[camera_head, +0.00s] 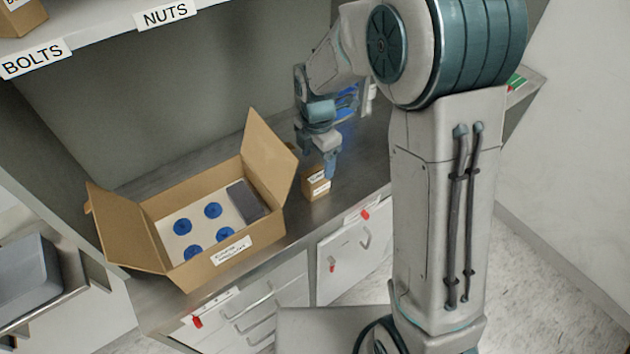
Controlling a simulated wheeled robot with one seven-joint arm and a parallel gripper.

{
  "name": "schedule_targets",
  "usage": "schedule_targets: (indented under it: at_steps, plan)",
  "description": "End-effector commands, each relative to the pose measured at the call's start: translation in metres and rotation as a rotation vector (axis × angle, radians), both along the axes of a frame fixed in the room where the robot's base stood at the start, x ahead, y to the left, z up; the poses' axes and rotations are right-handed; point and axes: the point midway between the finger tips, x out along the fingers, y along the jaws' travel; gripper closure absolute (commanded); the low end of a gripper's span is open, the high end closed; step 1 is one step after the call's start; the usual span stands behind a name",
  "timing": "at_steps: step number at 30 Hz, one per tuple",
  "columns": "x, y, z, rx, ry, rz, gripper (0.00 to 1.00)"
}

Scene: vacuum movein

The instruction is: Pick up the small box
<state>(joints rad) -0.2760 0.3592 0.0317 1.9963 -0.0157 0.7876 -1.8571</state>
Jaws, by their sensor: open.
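The small box (317,186) is a little brown carton with a white label. It stands on the grey countertop, right of the large open carton. My gripper (328,165) points down just above the small box, with its fingertips at or very near the box's top. One blue finger shows clearly and partly covers the box's upper right. The other finger is hard to make out, and I cannot tell whether the fingers touch the box. The jaws are open.
A large open carton (230,252) with raised flaps holds several blue discs and a dark grey block. A shelf (98,42) labelled BOLTS and NUTS hangs above. Drawers (345,250) lie below the counter. A grey bin (25,275) stands at left. Blue items (347,103) sit behind my gripper.

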Motion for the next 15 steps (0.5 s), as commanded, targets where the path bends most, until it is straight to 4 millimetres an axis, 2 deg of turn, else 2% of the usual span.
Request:
schedule_targets:
  at_steps: [3, 11, 15]
  plan:
    - [0.0, 0.0, -0.017, 0.0, 0.001, 0.0, 0.29]
    - [0.0, 0.0, -0.032, -0.001, 0.002, -0.001, 0.29]
    - [0.0, -0.001, -0.05, -0.001, 0.004, -0.002, 0.29]
